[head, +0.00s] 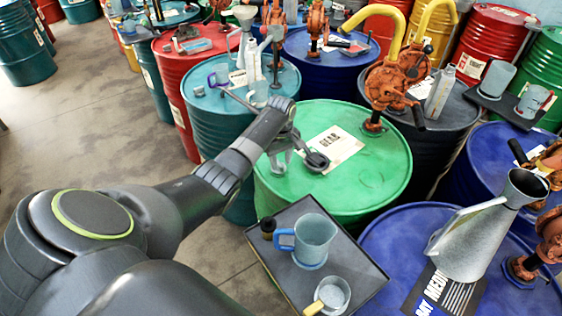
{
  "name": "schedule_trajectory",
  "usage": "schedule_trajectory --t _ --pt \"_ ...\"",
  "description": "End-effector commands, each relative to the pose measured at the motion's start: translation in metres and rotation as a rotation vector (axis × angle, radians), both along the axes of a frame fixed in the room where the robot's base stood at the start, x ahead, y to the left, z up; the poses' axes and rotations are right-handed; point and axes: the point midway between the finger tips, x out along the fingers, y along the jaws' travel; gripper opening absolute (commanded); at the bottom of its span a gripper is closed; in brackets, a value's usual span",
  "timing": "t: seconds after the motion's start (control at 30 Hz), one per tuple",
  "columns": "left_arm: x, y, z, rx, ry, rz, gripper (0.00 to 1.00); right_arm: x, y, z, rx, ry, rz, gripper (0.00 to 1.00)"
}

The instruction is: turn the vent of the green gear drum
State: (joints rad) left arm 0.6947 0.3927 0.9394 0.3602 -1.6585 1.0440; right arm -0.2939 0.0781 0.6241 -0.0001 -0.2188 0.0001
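The green gear drum (375,185) stands in the middle of the head view, with a white GEAR label on its lid. A dark round cap, which looks like its vent (317,161), sits on the lid near the left front part, by the label. My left gripper (294,159) is over the left side of this lid, with its fingers spread apart. One finger reaches down at the left; the other ends right by the dark cap. I cannot tell whether it touches the cap. I see nothing held between the fingers. My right gripper is not in view.
An orange hand pump (392,75) with a yellow hose rises at the drum's back right. A dark tray (345,290) with a blue-handled jug (312,240) and a small cup is in front. A blue drum (390,235) with a metal can (480,235) stands front right. Teal and red drums crowd behind.

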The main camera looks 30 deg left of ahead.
Motion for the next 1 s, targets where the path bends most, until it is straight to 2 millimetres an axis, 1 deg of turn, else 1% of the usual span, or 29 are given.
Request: schedule_trajectory --t 0.1,0.2,0.5,0.77,0.8,1.0 --pt "0.000 0.000 -0.011 0.001 0.000 -0.001 0.36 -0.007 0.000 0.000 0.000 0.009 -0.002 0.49" --pt "0.000 0.000 -0.016 0.001 0.000 -0.001 0.36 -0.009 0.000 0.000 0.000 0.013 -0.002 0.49" --pt "0.000 0.000 -0.017 0.001 0.000 -0.001 0.36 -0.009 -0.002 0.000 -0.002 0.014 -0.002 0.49" --pt "0.000 0.000 -0.017 0.001 0.000 -0.001 0.02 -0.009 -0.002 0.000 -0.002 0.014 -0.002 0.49" --pt "0.000 0.000 -0.017 0.001 0.000 -0.001 0.00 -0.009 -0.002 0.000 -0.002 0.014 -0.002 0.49" --pt "0.000 0.000 -0.016 0.001 0.000 -0.007 0.00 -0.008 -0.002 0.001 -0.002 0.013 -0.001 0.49"
